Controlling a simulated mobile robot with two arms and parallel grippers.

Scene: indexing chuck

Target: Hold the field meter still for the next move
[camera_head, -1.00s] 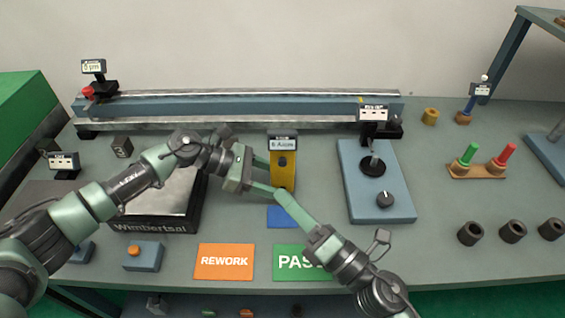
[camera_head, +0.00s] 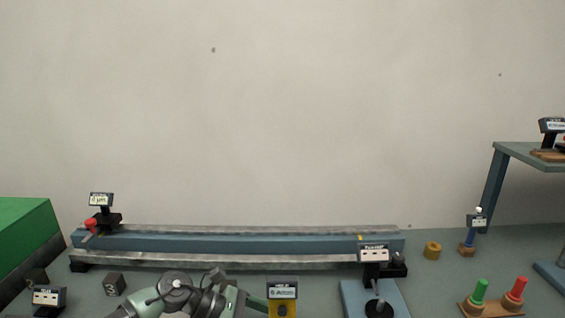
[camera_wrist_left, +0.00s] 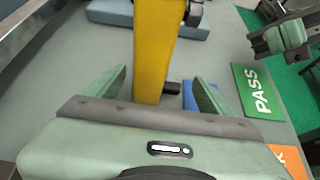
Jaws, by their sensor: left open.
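The field meter is yellow with a dark display head; its yellow body (camera_head: 282,308) shows at the bottom edge of the head view, cut off below. In the left wrist view the yellow body (camera_wrist_left: 155,45) stands between the fingers of my left gripper (camera_wrist_left: 159,76). That gripper is open, with visible room on both sides of the body. In the head view only part of my left gripper (camera_head: 250,302) shows, left of the meter. A green and dark part of my right arm shows at the top right of the wrist view; its jaw state is unclear.
Behind the meter runs a long blue and grey rail (camera_head: 240,243). A blue base plate with a dark post (camera_head: 379,306) stands to the right. In the wrist view a blue mat (camera_wrist_left: 190,95) and a green PASS mat (camera_wrist_left: 257,92) lie on the right.

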